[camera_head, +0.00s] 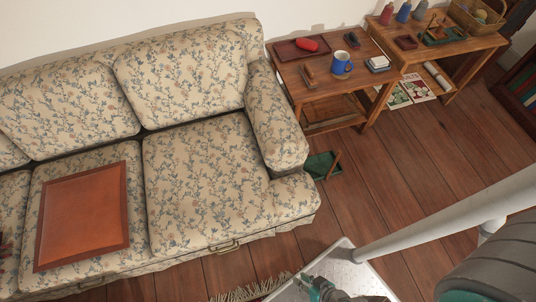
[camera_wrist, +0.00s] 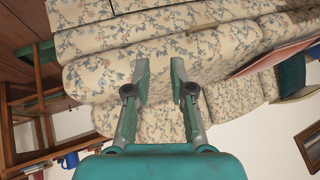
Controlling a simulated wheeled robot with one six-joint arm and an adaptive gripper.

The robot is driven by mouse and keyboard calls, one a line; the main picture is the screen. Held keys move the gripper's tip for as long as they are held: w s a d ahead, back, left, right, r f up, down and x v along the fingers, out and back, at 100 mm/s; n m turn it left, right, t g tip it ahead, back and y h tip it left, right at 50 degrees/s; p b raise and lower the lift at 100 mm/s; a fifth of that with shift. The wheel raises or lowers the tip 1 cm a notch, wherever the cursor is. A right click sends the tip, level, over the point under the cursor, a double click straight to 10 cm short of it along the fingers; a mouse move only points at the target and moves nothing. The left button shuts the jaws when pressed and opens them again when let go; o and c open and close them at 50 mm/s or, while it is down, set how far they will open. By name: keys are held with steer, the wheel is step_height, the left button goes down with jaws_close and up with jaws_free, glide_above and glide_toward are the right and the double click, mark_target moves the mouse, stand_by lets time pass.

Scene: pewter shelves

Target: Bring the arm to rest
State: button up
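My gripper (camera_wrist: 161,68) shows in the wrist view with its two fingers apart and nothing between them. Behind the fingers is the floral sofa (camera_wrist: 215,45), which looks upside down in this view. In the head view only a little of my gripper and wrist (camera_head: 320,290) shows at the bottom edge, over a pale metal plate; the fingertips cannot be made out there. My gripper is in front of the sofa and apart from it.
The floral sofa (camera_head: 200,170) fills the left, with a brown leather board (camera_head: 85,215) on its seat. Two wooden side tables (camera_head: 325,85) stand at the back right, holding a blue mug (camera_head: 342,64) and small items. A green bin (camera_head: 322,166) is beside the sofa. Wooden floor (camera_head: 400,170) is clear.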

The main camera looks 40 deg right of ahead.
steer(key=w+d+r+n+t, duration=0.1)
steer(key=r+t, duration=0.1)
steer(key=r, duration=0.9)
steer(key=w+d+r+n+t+h, duration=0.1)
steer(key=d+r+t, duration=0.1)
steer(key=r, duration=0.9)
steer(key=w+d+r+n+t+h, duration=0.1)
steer(key=r+t, duration=0.2)
steer(key=r, duration=0.9)
steer(key=shift+w+d+t, duration=0.25)
steer(key=shift+w+t, duration=0.05)
